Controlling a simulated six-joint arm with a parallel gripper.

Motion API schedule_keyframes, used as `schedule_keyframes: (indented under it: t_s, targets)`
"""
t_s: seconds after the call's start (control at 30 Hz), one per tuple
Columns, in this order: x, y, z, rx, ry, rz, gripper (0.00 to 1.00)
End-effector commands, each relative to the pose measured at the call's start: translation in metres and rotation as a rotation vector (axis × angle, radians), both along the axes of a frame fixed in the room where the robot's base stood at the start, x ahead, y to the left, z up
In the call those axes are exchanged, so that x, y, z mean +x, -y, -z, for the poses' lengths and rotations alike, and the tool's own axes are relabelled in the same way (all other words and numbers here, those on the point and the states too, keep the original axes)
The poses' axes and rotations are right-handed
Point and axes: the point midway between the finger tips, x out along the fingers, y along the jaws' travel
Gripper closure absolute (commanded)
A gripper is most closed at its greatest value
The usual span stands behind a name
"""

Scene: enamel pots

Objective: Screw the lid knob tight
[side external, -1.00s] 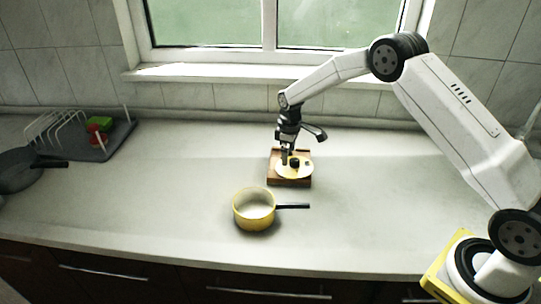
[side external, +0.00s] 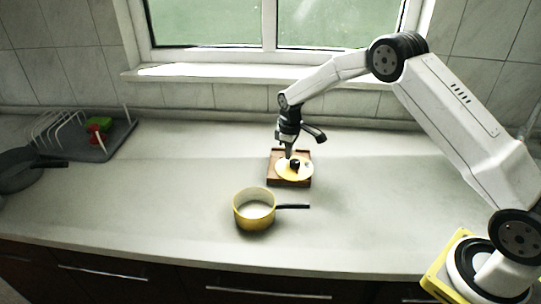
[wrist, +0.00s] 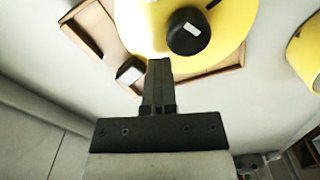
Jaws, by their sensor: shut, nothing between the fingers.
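The yellow lid (side external: 284,174) lies on a small wooden stand (side external: 303,184); it also fills the top of the wrist view (wrist: 150,28). Its black knob (wrist: 188,32) stands on the lid and shows in the side view (side external: 295,166). My gripper (wrist: 160,64) is shut and empty, its fingers together just beside the knob. In the side view my gripper (side external: 289,155) is above the lid, near the knob. Whether it touches the knob or lid I cannot tell. The threads under the knob are hidden.
A yellow pot (side external: 254,221) with a black handle stands in front of the stand. A small black block (wrist: 130,70) sits at the stand's edge. A rack on a grey tray (side external: 118,140) and a dark pan (side external: 18,175) are far left. The counter between is clear.

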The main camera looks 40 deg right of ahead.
Motion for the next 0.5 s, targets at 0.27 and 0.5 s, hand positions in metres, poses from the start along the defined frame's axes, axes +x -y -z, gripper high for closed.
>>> schedule_keyframes:
  t_s: [0.27,0.5]
  targets:
    - [0.0003,0.0001,-0.0004,-0.001,0.001,0.206,1.00]
    - [0.0003,0.0001,-0.0004,-0.001,0.001,0.392,1.00]
